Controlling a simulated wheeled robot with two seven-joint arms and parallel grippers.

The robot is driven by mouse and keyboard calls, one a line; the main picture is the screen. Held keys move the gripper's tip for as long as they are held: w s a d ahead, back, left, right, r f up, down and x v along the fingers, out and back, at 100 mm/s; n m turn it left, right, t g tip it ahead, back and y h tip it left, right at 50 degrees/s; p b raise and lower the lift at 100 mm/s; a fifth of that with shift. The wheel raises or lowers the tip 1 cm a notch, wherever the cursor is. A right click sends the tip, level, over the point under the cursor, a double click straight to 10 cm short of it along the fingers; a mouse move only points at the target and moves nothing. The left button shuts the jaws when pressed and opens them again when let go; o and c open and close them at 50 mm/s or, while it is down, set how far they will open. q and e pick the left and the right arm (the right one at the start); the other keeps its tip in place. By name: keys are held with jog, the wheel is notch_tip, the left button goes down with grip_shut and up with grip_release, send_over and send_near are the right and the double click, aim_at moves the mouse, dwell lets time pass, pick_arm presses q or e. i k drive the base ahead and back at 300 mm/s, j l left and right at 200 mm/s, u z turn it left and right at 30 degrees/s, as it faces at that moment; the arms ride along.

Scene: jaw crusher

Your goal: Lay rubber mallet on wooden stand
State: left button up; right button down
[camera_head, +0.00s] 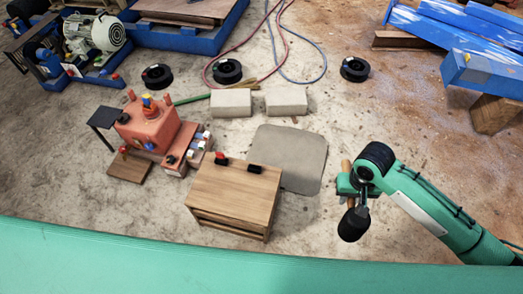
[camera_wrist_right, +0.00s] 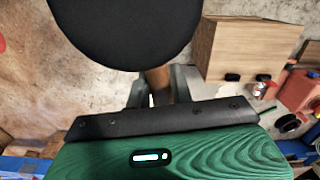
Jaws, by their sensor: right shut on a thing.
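The wooden stand (camera_head: 232,192) is a box-like wooden block on the floor, left of my right gripper. Two small dark holders sit at its back edge, one with a red part. The stand also shows at the upper right in the wrist view (camera_wrist_right: 245,50). My right gripper (camera_head: 350,187) is shut on the wooden handle of the rubber mallet (camera_wrist_right: 158,84). The mallet's round black head (camera_head: 353,224) hangs on the near side of the gripper, and a wooden handle end shows behind it. The mallet is held to the right of the stand, apart from it. My left gripper is not seen.
A grey mat (camera_head: 290,158) lies behind the stand. A red machine (camera_head: 147,127) stands to its left. Two pale blocks (camera_head: 231,103) and several black rings (camera_head: 228,71) lie farther back. Blue beams (camera_head: 480,75) lie at the upper right. Floor between stand and gripper is clear.

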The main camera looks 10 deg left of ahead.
aim_at(222, 195)
jog(key=i+l+u, duration=0.1)
jog(key=u, duration=0.4)
jog(key=l+u, duration=0.25)
jog(key=u, duration=0.25)
jog(key=l+u, duration=0.2)
jog(key=u, duration=0.3)
jog(key=l+u, duration=0.95)
jog(key=j, duration=0.1)
